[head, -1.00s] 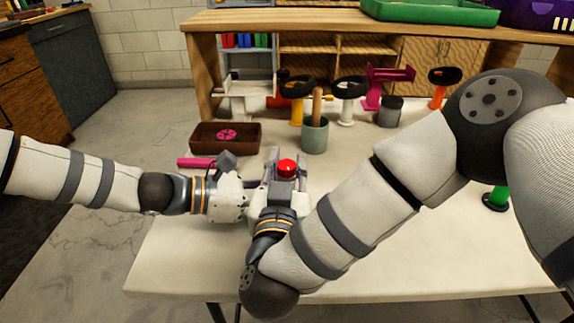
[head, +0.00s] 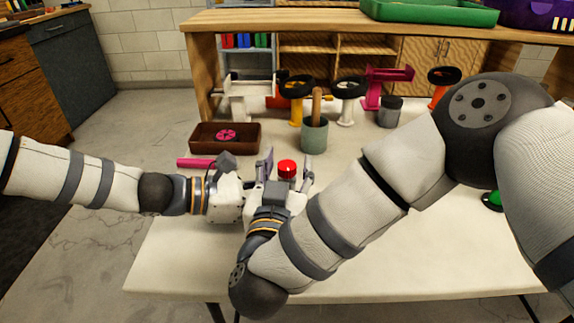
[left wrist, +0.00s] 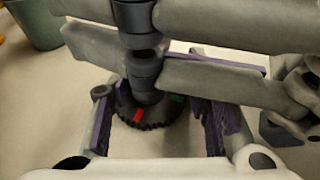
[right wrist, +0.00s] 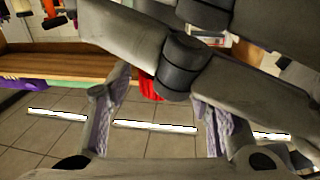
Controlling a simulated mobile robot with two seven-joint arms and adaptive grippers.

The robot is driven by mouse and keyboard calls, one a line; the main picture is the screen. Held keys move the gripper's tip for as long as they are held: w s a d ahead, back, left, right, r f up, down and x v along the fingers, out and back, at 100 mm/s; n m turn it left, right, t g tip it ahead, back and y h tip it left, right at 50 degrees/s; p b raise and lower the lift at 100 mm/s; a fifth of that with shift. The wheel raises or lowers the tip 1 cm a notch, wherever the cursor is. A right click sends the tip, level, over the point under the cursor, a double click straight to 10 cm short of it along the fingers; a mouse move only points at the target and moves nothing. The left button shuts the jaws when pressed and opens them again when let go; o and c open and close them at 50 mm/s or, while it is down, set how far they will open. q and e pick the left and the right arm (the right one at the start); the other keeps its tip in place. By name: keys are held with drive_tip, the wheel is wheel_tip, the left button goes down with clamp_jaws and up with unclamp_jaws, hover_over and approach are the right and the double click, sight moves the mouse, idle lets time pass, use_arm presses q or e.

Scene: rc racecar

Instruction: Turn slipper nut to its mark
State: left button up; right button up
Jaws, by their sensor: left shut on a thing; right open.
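A dark toothed disc (left wrist: 152,135) shows in the left wrist view, with a red mark on it and a green patch beside its right edge. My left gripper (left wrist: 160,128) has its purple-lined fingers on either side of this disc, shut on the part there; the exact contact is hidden. My right gripper (head: 287,174) is open, with its fingers apart around a red round cap (head: 287,167). A sliver of the red cap (right wrist: 150,88) shows between the fingers in the right wrist view. I cannot make out the slipper nut for certain; grippers hide much there.
A brown tray (head: 194,140) holds a pink wheel (head: 226,135). A grey-green cup (head: 314,138) with a wooden handle stands behind my grippers. A magenta bar (head: 195,163) lies at left. Wheel stands and a grey can (head: 389,112) line the back. The front table (head: 420,265) is clear.

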sight(287, 165)
wheel_tip(287, 165, up, 10)
drive_tip(key=shift+r, duration=0.1)
drive_tip(key=s+d+f+n+y, duration=0.1)
drive_tip(key=s+f+n+y, duration=0.1)
drive_tip(key=s+f+y, duration=0.1)
drive_tip(key=s+d+f+n+y, duration=0.2)
drive_tip(key=s+f+y, duration=0.1)
drive_tip(key=s, duration=0.1)
drive_tip(key=s+d+f+n+g+y, duration=0.1)
drive_tip(key=s+f+n+y, duration=0.1)
drive_tip(key=s+f+y, duration=0.1)
drive_tip(key=shift+s+d+f, duration=0.3)
drive_tip(key=shift+s+f, duration=0.1)
drive_tip(key=shift+f, duration=0.05)
drive_tip(key=x, duration=1.1)
drive_tip(key=shift+w+a, duration=0.2)
drive_tip(key=shift+a, duration=0.15)
clamp_jaws()
